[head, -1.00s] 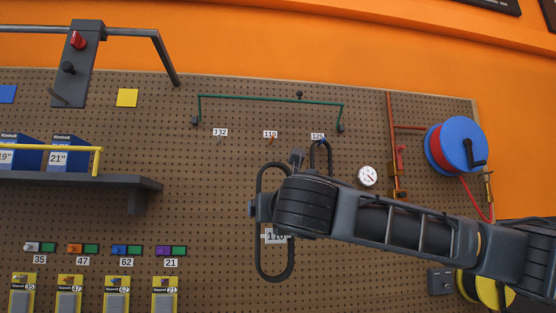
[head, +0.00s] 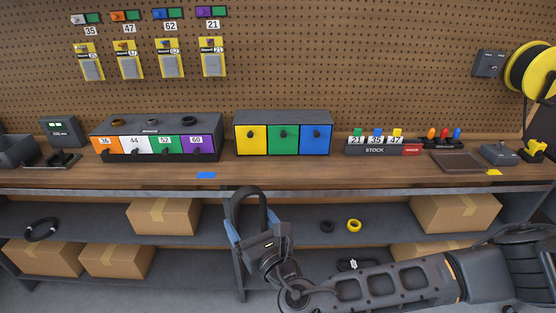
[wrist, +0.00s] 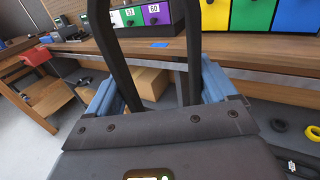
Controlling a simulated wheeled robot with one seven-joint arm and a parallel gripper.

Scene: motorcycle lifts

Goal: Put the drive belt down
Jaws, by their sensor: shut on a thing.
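The drive belt (head: 248,191) is a black loop held in my gripper (head: 251,224). Its rounded end stands up above the blue fingers. In the head view it is in front of the bench's front edge, overlapping the shelf area below the bench top. In the wrist view two strands of the belt (wrist: 108,50) run up out of my gripper (wrist: 160,88), which is shut on it. The lower part of the belt is hidden by the gripper. The wooden bench top (head: 300,178) lies behind it.
On the bench stand a drawer unit with coloured labels (head: 155,125), a three-colour drawer box (head: 283,118) and a stock rack (head: 375,150). A blue patch (head: 206,175) marks the bench top. The shelf below holds cardboard boxes (head: 165,216), a black loop (head: 41,230) and a yellow ring (head: 354,226).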

